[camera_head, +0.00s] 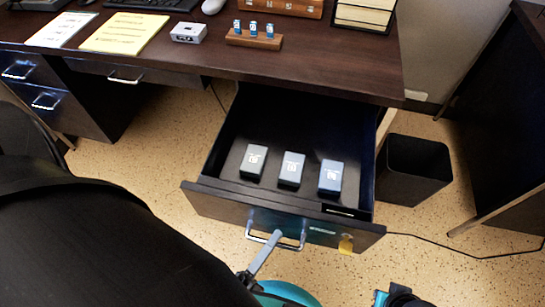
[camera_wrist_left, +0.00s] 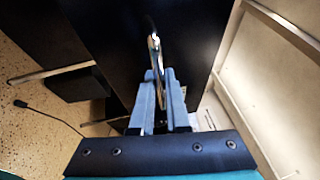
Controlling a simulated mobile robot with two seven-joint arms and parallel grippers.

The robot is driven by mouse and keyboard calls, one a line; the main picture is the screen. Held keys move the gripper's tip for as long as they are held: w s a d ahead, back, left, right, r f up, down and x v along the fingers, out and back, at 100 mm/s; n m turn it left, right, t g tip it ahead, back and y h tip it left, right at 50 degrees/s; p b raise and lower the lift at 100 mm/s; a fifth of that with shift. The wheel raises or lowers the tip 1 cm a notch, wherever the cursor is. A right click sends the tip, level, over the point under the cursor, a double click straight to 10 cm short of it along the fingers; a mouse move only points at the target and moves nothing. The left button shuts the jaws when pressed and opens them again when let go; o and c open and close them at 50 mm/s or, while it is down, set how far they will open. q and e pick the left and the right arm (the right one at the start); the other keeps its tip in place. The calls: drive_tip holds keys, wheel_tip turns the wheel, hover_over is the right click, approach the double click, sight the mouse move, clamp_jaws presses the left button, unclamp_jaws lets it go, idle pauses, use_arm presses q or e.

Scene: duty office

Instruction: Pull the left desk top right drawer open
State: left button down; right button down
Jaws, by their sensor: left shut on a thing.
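The left desk's top right drawer (camera_head: 213,207) stands pulled well out from under the dark desk top in the head view. The drawer front has a metal bar handle (camera_head: 292,246). My left gripper (camera_head: 275,238) is shut on this handle. The wrist view shows the handle (camera_wrist_left: 153,50) between the fingers (camera_wrist_left: 160,85).
The desk top (camera_head: 330,67) carries papers (camera_head: 125,33), a white box (camera_head: 188,32) and a wooden stand (camera_head: 252,40). A dark bin (camera_head: 412,170) stands right of the drawer. A cable (camera_head: 440,247) runs on the speckled floor. Another dark piece of furniture (camera_head: 510,110) stands at the right.

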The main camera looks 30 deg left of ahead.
use_arm(q)
drive_tip(key=c, duration=1.2)
unclamp_jaws()
drive_tip(key=shift+s, duration=0.1)
